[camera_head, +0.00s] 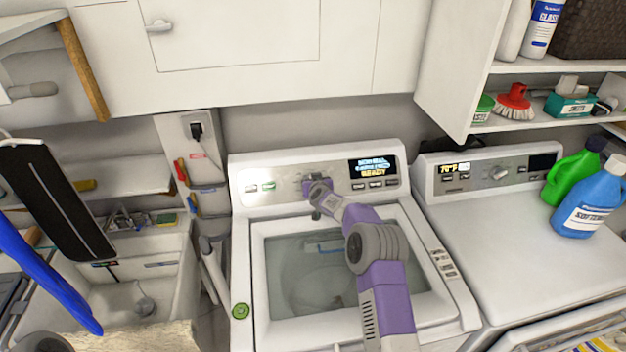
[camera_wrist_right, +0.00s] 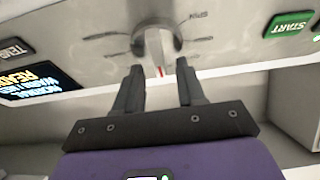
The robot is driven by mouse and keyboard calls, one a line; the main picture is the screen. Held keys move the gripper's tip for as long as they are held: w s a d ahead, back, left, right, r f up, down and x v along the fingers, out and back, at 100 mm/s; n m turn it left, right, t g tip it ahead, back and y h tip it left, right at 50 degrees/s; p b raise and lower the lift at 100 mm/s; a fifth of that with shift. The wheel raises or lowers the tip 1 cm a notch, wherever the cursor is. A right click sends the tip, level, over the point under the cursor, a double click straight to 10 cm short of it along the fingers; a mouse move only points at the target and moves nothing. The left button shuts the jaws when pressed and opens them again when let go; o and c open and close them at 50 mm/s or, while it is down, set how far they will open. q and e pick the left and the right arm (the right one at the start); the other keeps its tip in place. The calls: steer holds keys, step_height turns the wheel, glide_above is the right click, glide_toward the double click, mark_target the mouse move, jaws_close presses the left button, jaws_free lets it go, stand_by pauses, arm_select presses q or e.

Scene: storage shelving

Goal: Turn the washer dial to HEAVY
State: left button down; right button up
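The washer (camera_head: 240,215) stands in the middle, with a control panel along its back. Its dial (camera_wrist_right: 157,42) is a round grey knob with a ridge and a red mark, ringed by label lines; one label looks like SPIN, and I cannot read HEAVY. The panel display (camera_head: 374,167) is lit; its last line seems to read READY. My right gripper (camera_wrist_right: 160,78) is open, its two fingertips at the near edge of the dial, one toward each side; contact is unclear. In the head view the right gripper (camera_head: 316,186) mostly hides the dial.
A START button (camera_wrist_right: 290,24) lies beside the dial. The dryer (camera_head: 540,240) stands to the right, with green (camera_head: 574,176) and blue (camera_head: 592,203) bottles on top. A utility sink (camera_head: 185,262) is at left. A white cabinet (camera_head: 240,50) hangs above the washer.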

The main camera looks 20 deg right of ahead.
steer(key=shift+w, duration=0.15)
jaws_close()
stand_by(0.4)
steer(key=shift+r+m+p, duration=0.1)
steer(key=shift+m+p, duration=0.6)
steer(key=shift+p, duration=0.15)
steer(key=m+h+p, duration=0.1)
steer(key=m+p, duration=0.1)
steer(key=m+g+p, duration=0.1)
steer(key=m+p, duration=0.1)
steer(key=shift+d+h+p, duration=0.15)
steer(key=shift+h+p, duration=0.25)
steer(key=shift+m+g+h+p, duration=0.3)
steer(key=shift+m+g+p, duration=0.1)
steer(key=shift+m+p, duration=1.3)
steer(key=shift+d+f, duration=0.1)
steer(key=shift+f, duration=0.1)
